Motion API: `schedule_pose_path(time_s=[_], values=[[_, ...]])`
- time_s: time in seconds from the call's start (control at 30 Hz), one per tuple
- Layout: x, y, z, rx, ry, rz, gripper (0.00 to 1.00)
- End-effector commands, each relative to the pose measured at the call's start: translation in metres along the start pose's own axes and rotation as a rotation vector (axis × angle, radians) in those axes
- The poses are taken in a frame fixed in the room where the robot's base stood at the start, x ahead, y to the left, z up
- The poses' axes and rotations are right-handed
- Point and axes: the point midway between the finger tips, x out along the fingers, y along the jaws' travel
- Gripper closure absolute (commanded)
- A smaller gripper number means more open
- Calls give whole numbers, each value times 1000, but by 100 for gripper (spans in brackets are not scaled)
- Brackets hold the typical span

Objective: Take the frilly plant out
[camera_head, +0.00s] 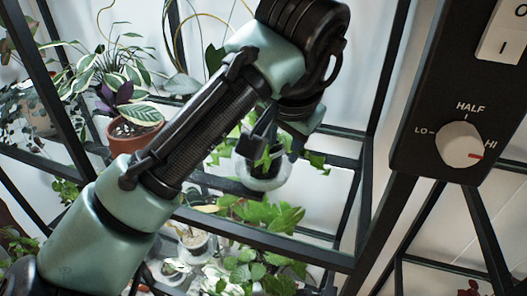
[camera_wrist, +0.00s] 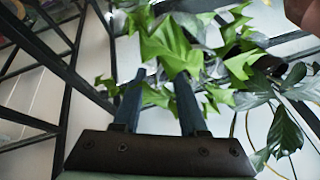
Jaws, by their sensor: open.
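The plant with pointed, jagged bright green leaves, which best fits the frilly plant (camera_head: 317,161), sits in a pale pot (camera_head: 265,180) on the black wire-frame stand. Its leaves fill the upper middle of the wrist view (camera_wrist: 172,48). My gripper (camera_head: 266,143) is at this plant, among its leaves and over the pot. In the wrist view the two dark fingers (camera_wrist: 160,88) are apart, with leaves beyond and around their tips. The pot is mostly hidden by my gripper and the foliage, and I cannot tell whether the fingers touch it.
A terracotta pot (camera_head: 135,136) with a striped-leaf plant stands left, behind my arm. More leafy plants (camera_head: 262,216) are on the tier below. Black frame bars (camera_head: 352,205) run close on the right. A black panel with a white knob (camera_head: 460,144) is at upper right.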

Motion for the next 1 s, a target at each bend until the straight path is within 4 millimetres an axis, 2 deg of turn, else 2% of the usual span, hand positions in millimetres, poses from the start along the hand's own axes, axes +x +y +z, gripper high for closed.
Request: schedule_pose_path(time_s=[0.17,0.4,1.0], values=[[1,0,0,0,0,0,58],[0,0,0,0,0,0,100],[0,0,0,0,0,0,100]])
